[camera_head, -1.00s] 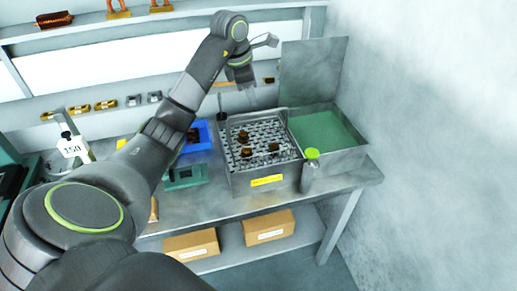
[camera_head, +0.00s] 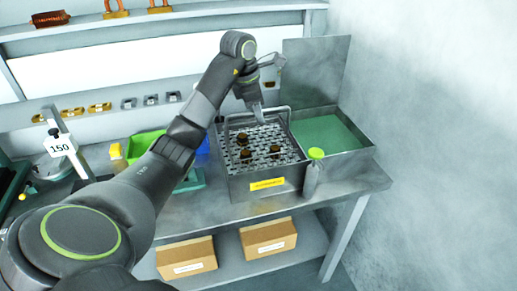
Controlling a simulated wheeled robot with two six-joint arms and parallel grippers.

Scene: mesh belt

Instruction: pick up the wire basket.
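The wire basket (camera_head: 263,137) is a metal mesh with a thin bail handle, sitting in the open steel tank (camera_head: 240,187) with a yellow label. Several small dark brown parts (camera_head: 245,154) lie in the basket. My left gripper (camera_head: 259,119) reaches down over the back part of the basket, close to its handle. The fingers look narrow from here. I cannot tell whether they are open or shut, or whether they touch the handle. My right gripper is not in view.
Beside the tank on the right is a basin of green liquid (camera_head: 325,133) with a raised lid (camera_head: 315,70). A green-capped bottle (camera_head: 313,170) stands at the tank's front right corner. A green bin (camera_head: 146,146) is on the left. Cardboard boxes (camera_head: 268,236) sit on the lower shelf.

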